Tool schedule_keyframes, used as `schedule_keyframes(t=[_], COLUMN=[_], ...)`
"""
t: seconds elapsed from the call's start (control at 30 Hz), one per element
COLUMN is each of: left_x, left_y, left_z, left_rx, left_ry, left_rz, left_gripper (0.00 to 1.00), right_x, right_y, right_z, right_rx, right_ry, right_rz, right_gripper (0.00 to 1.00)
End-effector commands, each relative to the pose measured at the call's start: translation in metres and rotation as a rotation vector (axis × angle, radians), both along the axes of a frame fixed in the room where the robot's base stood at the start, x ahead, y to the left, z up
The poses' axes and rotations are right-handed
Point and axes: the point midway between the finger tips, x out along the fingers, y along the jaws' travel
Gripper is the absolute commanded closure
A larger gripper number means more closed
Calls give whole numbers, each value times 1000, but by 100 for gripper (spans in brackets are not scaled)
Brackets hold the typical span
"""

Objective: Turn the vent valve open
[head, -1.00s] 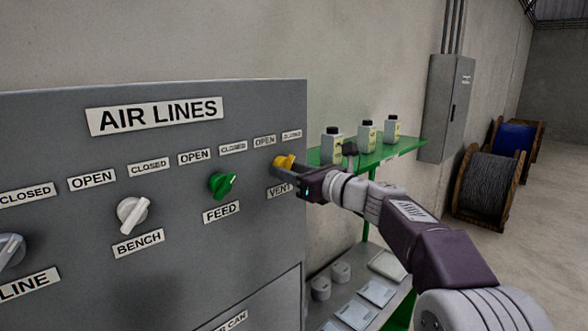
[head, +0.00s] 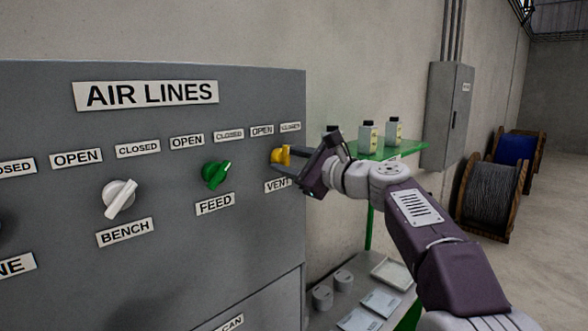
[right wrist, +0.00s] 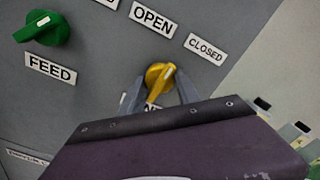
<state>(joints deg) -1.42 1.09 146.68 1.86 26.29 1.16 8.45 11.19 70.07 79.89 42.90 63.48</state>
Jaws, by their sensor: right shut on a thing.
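The yellow vent valve knob (head: 281,155) sits at the right end of the grey AIR LINES panel, above the VENT label (head: 277,185). It also shows in the right wrist view (right wrist: 157,76), where its white mark points up and right, towards the CLOSED label (right wrist: 205,49); the OPEN label (right wrist: 153,20) is above it. My right gripper (head: 283,167) is at the knob, with its grey fingers on either side of the knob's lower part, shut on it. The wrist partly hides the VENT label in the wrist view. My left gripper is not in view.
The green FEED knob (head: 216,174) is just left of the vent knob, and the white BENCH knob (head: 120,199) farther left. A green shelf (head: 400,153) with bottles stands right of the panel, behind my right arm. Cable drums (head: 490,194) stand at the far right.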

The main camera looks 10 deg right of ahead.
Motion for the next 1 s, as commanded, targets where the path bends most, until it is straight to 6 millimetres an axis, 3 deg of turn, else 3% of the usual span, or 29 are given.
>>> schedule_keyframes(t=[0.4, 1.0], left_x=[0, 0], left_y=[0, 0], left_z=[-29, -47], left_rx=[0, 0], left_ry=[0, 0], left_rz=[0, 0], left_gripper=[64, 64], right_x=[-2, -3], right_y=[0, 0], right_z=[1, 5], right_rx=[-329, -683], right_ry=[-225, -460], right_rz=[-7, -11], right_gripper=[100, 100])
